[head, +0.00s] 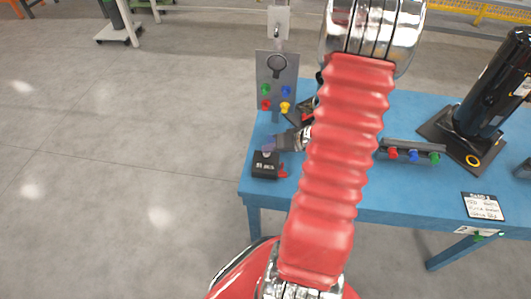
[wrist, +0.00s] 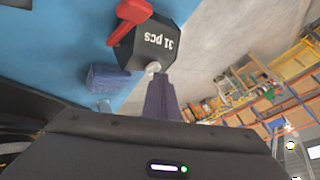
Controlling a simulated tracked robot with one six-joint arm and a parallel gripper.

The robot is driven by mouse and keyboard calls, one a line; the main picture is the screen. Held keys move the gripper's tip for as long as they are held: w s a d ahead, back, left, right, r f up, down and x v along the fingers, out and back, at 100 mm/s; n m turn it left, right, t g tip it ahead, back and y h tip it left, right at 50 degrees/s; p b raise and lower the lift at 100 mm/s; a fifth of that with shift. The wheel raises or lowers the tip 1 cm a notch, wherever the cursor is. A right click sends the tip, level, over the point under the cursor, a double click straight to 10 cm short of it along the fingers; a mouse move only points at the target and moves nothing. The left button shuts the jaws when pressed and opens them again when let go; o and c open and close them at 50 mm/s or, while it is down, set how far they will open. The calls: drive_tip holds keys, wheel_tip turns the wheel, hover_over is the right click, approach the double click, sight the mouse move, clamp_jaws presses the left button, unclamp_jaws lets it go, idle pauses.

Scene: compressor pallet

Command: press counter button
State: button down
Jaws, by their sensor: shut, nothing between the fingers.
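The counter is a small black box (head: 266,169) near the left front corner of the blue table. In the wrist view the counter (wrist: 159,36) shows white figures reading "31 pcs", a red lever (wrist: 130,18) on one side and a silver round button (wrist: 153,68) at its edge. My gripper (head: 269,144) comes in from the right, just behind the counter. In the wrist view its purple-grey finger (wrist: 161,97) has its tip right at the silver button; I cannot tell whether they touch. The gripper is shut and holds nothing.
A grey upright panel (head: 277,91) with coloured knobs stands behind the counter. A dark rail (head: 412,148) with red, blue and green fittings lies right of my arm. A black cylinder (head: 490,85) stands at the right. The blue table (head: 400,190) is clear at its front middle.

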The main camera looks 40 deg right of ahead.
sight(269, 155)
drive_tip(key=shift+r, duration=0.95)
wheel_tip(269, 155, up, 5)
idle(0.8)
idle(2.4)
